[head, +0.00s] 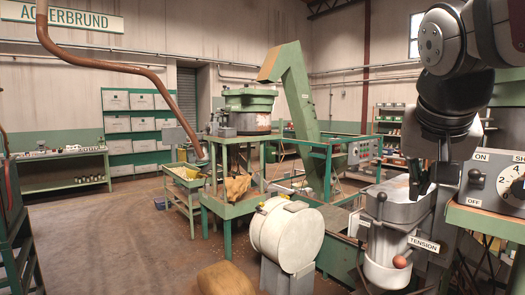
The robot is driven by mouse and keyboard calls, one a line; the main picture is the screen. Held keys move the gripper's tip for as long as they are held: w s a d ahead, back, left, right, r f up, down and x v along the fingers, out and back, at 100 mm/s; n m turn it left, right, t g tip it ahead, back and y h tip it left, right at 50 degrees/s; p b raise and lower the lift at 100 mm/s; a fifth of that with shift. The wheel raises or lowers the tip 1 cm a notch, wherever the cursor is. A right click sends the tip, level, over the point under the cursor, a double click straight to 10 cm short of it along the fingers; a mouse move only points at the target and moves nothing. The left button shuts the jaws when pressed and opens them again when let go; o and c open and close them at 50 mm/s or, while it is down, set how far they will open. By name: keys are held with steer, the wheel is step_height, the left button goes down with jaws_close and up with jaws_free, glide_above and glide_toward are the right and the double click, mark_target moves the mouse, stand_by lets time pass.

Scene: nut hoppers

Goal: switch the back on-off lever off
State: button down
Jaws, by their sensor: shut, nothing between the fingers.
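A grey control box (500,200) at the right edge carries a dark lever (476,178) between an ON label above and an OFF label below. Which way the lever is thrown is hard to tell at this size. Only this ON/OFF lever is clearly labelled, and I cannot tell whether it is the back one. My gripper (418,190) hangs from my arm at the upper right, over the grey hopper, left of the control box and apart from the lever. Its dark fingers are close together and hold nothing.
A numbered dial (516,187) sits right of the lever. The grey hopper (396,207) stands below my gripper, with a dark-knobbed rod at its left and a TENSION label (424,245) and red knob (400,262) below. A white drum (287,235) stands at centre. Open floor lies left.

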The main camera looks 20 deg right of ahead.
mark_target(476, 178)
steer(key=s+d+r+m+g+h, duration=0.1)
steer(key=d+r+m+h, duration=0.3)
steer(key=d+r+m, duration=0.3)
steer(key=d+r+b, duration=0.1)
steer(key=d+r, duration=0.4)
steer(key=d, duration=0.3)
steer(key=shift+s, duration=0.3)
steer(key=shift+d, duration=0.2)
steer(key=p+x, duration=0.1)
steer(key=x, duration=0.8)
steer(key=shift+d+f, duration=0.25)
steer(key=shift+d, duration=0.1)
steer(key=shift+w+a+f, duration=0.1)
steer(key=shift+a+f, duration=0.2)
steer(key=shift+f, duration=0.2)
steer(key=shift+a+f, duration=0.3)
steer(key=shift+f, duration=0.25)
steer(key=shift+a+f, duration=0.3)
steer(key=shift+f, duration=0.45)
steer(key=shift+w+f+h+b, duration=0.15)
steer(key=shift+h+b, duration=0.25)
steer(key=shift+b, duration=0.6)
